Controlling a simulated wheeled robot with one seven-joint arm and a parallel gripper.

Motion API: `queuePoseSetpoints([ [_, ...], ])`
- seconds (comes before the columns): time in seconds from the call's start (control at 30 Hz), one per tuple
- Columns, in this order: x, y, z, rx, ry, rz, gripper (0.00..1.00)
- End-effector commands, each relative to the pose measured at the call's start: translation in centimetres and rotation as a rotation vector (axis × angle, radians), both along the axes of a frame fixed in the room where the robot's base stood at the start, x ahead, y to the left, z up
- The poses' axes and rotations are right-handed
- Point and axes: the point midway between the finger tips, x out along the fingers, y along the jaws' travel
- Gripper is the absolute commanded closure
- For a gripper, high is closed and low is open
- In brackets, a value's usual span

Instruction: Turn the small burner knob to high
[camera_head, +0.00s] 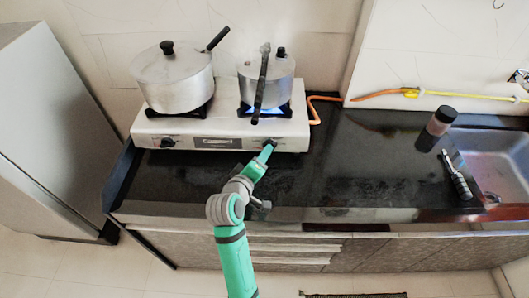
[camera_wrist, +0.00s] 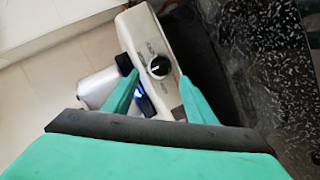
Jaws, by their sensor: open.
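The white two-burner stove (camera_head: 218,128) stands against the wall. Its right knob (camera_head: 269,144) is on the front panel below the smaller pot. In the wrist view this knob (camera_wrist: 159,67) is round and black with a pale mark, and printed symbols lie around it. A blue flame (camera_head: 262,111) burns under the smaller pot. My gripper (camera_head: 267,151) is at the stove front, right by this knob. In the wrist view my gripper (camera_wrist: 159,77) is open, with one green finger on each side of the knob. Whether the fingers touch it I cannot tell.
A large lidded pot (camera_head: 175,80) stands on the left burner, above the left knob (camera_head: 167,142). The smaller pot (camera_head: 280,82) has a dark handle reaching forward. An orange hose (camera_head: 315,108) runs right.

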Motion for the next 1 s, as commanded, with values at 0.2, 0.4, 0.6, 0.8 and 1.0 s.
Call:
queuePoseSetpoints([
  [0.2, -2.8, 1.0, 1.2, 0.000, 0.000, 0.002, 0.48],
  [0.4, -3.8, 1.3, 1.6, 0.001, 0.000, 0.001, 0.48],
  [0.6, -3.8, 1.3, 1.6, 0.001, -0.001, 0.000, 0.48],
  [0.8, -3.8, 1.3, 1.6, 0.000, -0.001, 0.001, 0.48],
  [1.0, -3.8, 1.2, 1.6, 0.001, 0.000, 0.000, 0.48],
])
